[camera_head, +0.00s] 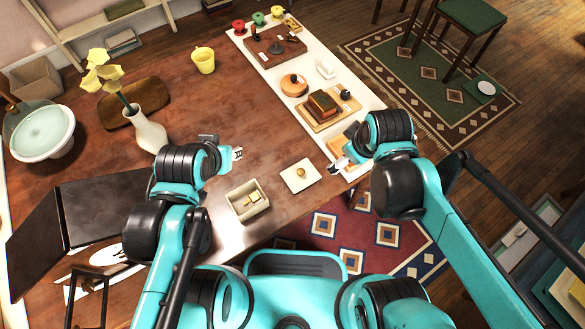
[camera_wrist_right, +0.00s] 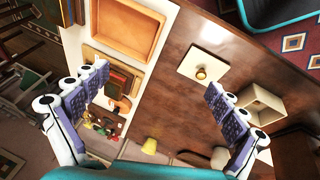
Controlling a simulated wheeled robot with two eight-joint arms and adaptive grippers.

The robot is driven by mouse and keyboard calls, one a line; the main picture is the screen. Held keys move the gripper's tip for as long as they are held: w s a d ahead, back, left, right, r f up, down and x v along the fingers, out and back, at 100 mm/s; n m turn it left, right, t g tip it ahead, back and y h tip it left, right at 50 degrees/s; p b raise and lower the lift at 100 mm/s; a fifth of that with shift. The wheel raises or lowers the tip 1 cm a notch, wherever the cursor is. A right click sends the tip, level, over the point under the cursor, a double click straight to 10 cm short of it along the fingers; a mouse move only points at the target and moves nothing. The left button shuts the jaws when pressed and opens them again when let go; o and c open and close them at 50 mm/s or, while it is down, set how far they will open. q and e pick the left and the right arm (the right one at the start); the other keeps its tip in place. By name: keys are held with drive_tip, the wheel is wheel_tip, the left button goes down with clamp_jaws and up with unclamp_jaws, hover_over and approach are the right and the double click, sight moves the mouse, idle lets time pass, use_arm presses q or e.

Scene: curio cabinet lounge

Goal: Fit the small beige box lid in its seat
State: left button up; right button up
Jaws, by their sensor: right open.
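The small beige box lid (camera_head: 290,181) is a pale square plate with a round tan knob, lying flat on the table in front of me. It also shows in the right wrist view (camera_wrist_right: 190,67). The small beige box (camera_head: 235,200) stands open to its left, with a light wooden piece inside. The box also shows in the right wrist view (camera_wrist_right: 248,97). My right gripper (camera_head: 341,164) is open and empty, right of the lid; its spread fingers show in the wrist view (camera_wrist_right: 157,82). My left gripper (camera_head: 237,153) is above the table, left of the lid; its jaw opening is too small to tell.
A pale runner along the table's right side bears a shallow wooden tray (camera_wrist_right: 132,22) and a board with stacked books (camera_head: 322,104). Table around the lid is clear.

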drive_tip(key=w+a+f+n+g+p, duration=0.25)
drive_tip(key=a+n, duration=0.35)
drive_tip(key=n, duration=0.3)
drive_tip(key=n+g, duration=0.2)
drive_tip(key=n, duration=0.4)
hover_over(301, 172)
drive_tip(key=shift+h, duration=0.3)
drive_tip(key=f, duration=0.5)
drive_tip(key=shift+w+d+f, duration=0.1)
drive_tip(key=shift+w+d, duration=0.2)
drive_tip(key=shift+d, duration=0.1)
drive_tip(key=shift+a+f+n, duration=0.15)
drive_tip(key=shift+f+n, duration=0.15)
drive_tip(key=shift+n, duration=0.1)
wheel_tip(301, 172, down, 3)
drive_tip(key=shift+s+a+r+b, duration=0.1)
drive_tip(key=shift+b, duration=0.4)
wheel_tip(301, 172, down, 5)
drive_tip(key=b, duration=0.3)
drive_tip(key=shift+a, duration=0.15)
drive_tip(key=shift+c, duration=1.3)
drive_tip(key=shift+s, duration=0.15)
drive_tip(key=c, duration=1.1)
